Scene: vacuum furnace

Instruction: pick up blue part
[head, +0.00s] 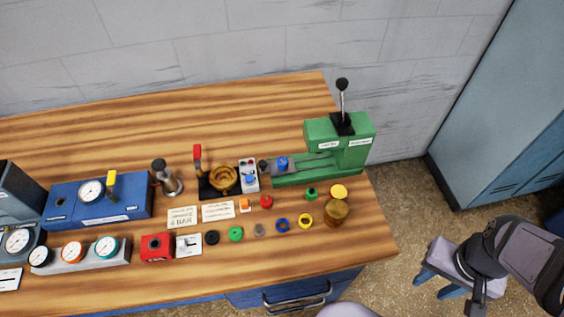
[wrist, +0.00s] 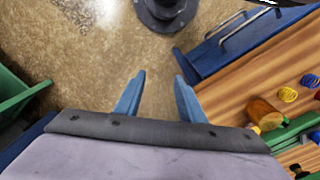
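A small blue ring-shaped part (head: 282,225) lies on the wooden table between a grey part and a yellow ring. It also shows at the right edge of the wrist view (wrist: 310,81). Another blue piece, a short cylinder (head: 283,162), sits on the green press (head: 345,155). I cannot tell which of the two is the task's blue part. My gripper (wrist: 158,98) has its two blue fingers spread apart with nothing between them. In the head view my gripper (head: 447,284) hangs over the floor, right of the table and apart from it.
Red, green, black and yellow parts (head: 305,220) line the table front beside a brown jar (head: 336,212). Gauges, a blue box (head: 100,214) and a small lever stand (head: 218,182) occupy the left and middle. The table's back is clear. Blue lockers (head: 510,100) stand right.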

